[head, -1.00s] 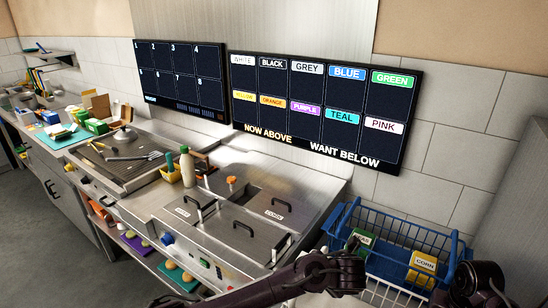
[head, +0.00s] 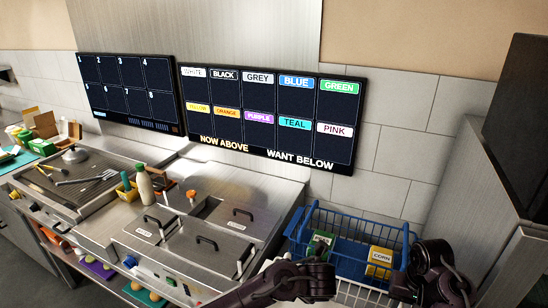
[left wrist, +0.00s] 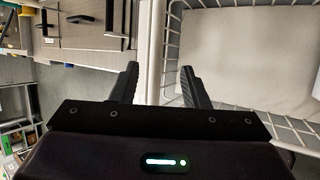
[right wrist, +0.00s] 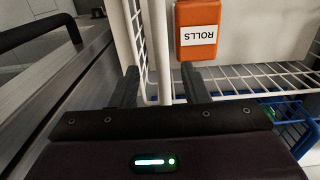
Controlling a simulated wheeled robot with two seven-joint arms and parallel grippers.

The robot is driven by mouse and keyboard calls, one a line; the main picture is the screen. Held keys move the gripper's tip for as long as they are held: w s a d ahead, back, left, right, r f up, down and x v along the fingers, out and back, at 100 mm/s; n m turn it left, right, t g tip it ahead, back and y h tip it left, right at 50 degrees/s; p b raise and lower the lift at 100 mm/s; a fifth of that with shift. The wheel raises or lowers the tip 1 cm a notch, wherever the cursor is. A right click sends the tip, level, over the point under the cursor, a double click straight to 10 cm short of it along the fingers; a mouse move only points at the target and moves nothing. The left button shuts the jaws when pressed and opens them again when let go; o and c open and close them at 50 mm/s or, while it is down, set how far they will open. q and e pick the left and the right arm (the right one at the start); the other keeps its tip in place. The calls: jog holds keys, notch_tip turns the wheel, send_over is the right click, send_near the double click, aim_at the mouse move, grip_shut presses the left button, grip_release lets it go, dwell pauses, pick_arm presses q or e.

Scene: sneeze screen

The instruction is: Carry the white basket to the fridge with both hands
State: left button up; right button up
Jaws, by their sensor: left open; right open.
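The white wire basket (head: 352,294) shows at the bottom of the head view, mostly hidden by my arms and the picture edge. In the left wrist view, my open left gripper (left wrist: 160,70) has its fingers on either side of the basket's white rim (left wrist: 151,40). In the right wrist view, my open right gripper (right wrist: 162,72) has its fingers on either side of the rim too. An orange box labelled ROLLS (right wrist: 197,30) shows inside the basket. I cannot tell whether the fingers touch the rim. A tall grey steel cabinet (head: 500,200), possibly the fridge, stands at the right.
A blue wire basket (head: 350,228) with a green box (head: 320,243) and a yellow CORN box (head: 380,262) stands just behind. A steel counter with lidded wells (head: 190,240) lies to the left. Two dark screens (head: 265,115) hang on the wall.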

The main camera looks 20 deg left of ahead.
pick_arm(q)
jog(key=shift+s+d+r, duration=0.1)
jog(key=shift+d+r, duration=0.05)
jog(key=shift+r, duration=0.05)
pick_arm(e)
jog(key=shift+r, duration=0.15)
pick_arm(q)
jog(key=a+r, duration=0.1)
jog(key=s+a+r, duration=0.1)
jog(key=shift+s+a+r, duration=0.15)
jog(key=shift+a, duration=0.15)
dwell(0.4)
pick_arm(e)
jog(key=o, duration=0.4)
jog(key=shift+r, duration=0.1)
